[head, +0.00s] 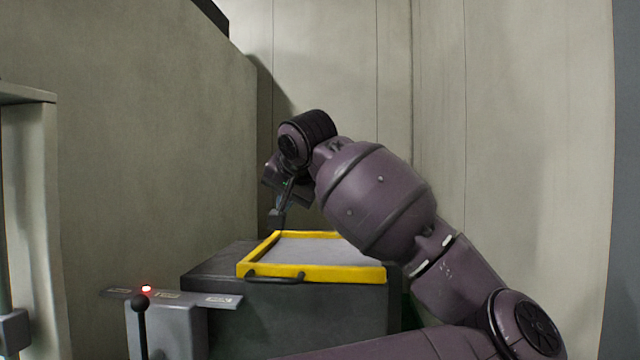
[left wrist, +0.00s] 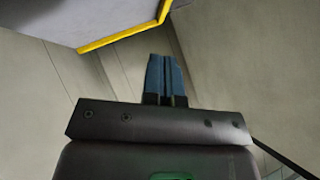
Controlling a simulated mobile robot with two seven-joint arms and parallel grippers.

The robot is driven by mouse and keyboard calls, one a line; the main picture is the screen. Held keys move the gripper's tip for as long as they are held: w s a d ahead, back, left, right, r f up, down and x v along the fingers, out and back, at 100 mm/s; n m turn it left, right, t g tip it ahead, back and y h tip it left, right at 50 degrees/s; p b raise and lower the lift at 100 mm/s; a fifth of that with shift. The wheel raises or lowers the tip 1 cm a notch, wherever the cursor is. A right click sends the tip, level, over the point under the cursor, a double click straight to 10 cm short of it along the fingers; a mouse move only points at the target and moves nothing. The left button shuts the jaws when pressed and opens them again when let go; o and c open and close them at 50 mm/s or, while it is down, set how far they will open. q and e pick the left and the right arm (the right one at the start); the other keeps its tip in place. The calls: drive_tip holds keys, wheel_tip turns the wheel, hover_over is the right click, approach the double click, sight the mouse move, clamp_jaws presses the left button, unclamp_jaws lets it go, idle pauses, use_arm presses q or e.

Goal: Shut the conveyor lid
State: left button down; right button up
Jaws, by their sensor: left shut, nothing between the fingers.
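The conveyor lid (head: 315,273) is a grey panel in a yellow frame, with a dark handle (head: 275,278) on its front edge. It appears to lie about flat on top of a dark box; I cannot tell whether it is fully down. My left gripper (head: 277,222) points down above the lid's far left corner and is shut and empty. In the left wrist view its blue fingers (left wrist: 166,76) are together, and the lid's yellow edge (left wrist: 125,34) shows at the upper left, apart from them. My right gripper is not in view.
The dark box (head: 300,315) stands by a tall grey-green wall (head: 150,140) on the left and pale panels (head: 520,130) behind. A grey control post (head: 170,325) with a lit red lamp (head: 146,288) and a black-knobbed lever (head: 140,303) stands at front left.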

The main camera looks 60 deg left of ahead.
sight(262, 265)
use_arm(q)
drive_tip(key=s+a+f+t+b, duration=0.1)
drive_tip(key=f, duration=0.2)
drive_tip(key=s+a+f+n+h+b, duration=0.1)
drive_tip(key=f, duration=0.3)
drive_tip(key=s+a+f+t+h+b, duration=0.1)
drive_tip(key=s+f, duration=0.1)
drive_tip(key=f, duration=0.2)
drive_tip(key=shift+a+f+n+t+b, duration=0.2)
drive_tip(key=shift+a+n+t+b, duration=0.1)
drive_tip(key=shift+n+b, duration=0.1)
drive_tip(key=shift+f, duration=0.1)
drive_tip(key=shift+s, duration=0.1)
